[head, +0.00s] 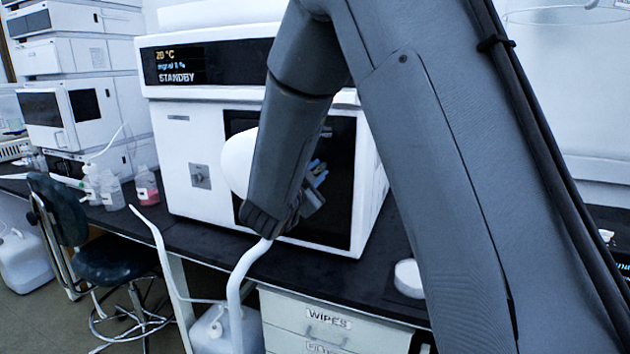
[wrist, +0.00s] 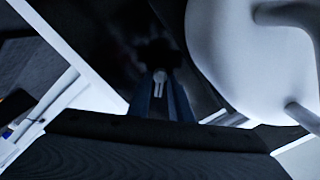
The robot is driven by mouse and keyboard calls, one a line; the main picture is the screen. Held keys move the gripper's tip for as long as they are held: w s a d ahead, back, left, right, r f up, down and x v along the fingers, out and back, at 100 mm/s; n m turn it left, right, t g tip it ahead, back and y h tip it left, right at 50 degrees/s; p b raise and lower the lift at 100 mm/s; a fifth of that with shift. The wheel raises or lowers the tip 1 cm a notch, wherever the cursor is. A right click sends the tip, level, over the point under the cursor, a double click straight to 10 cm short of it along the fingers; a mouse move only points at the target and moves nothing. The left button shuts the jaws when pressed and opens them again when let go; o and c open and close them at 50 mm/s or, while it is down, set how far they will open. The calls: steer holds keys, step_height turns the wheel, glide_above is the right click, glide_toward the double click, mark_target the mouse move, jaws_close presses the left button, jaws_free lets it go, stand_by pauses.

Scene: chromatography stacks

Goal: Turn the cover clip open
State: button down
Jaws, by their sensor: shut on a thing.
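The instrument (head: 205,125) with the "STANDBY" display stands on the dark bench and has a dark front cover (head: 335,222). My gripper (head: 318,180) is in front of this cover, and my arm hides part of it. In the wrist view my gripper (wrist: 164,98) is shut on a small pale piece, which looks like the cover clip (wrist: 158,80). The clip's top is rounded and it lies between the two fingers against the dark cover. In the head view the clip is hidden, and I cannot tell how far it is turned.
A white rounded shell (head: 237,160) is close to my wrist and fills the upper right of the wrist view. White bent tubes (head: 238,285) rise before the bench. Bottles (head: 112,190) stand left; a white round item (head: 408,277) lies on the bench's right part.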

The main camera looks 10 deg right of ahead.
steer(key=m+b, duration=0.4)
steer(key=shift+f+m+b, duration=0.2)
steer(key=shift+m+b, duration=0.1)
steer(key=m+b, duration=0.4)
steer(key=shift+r, duration=0.1)
steer(key=shift+b, duration=0.4)
steer(key=c, duration=1.8)
jaws_free()
steer(key=shift+d, duration=0.1)
steer(key=shift+c, duration=0.2)
steer(key=v, duration=0.7)
steer(key=shift+s+a, duration=0.25)
steer(key=shift+a, duration=0.05)
steer(key=shift+a, duration=0.1)
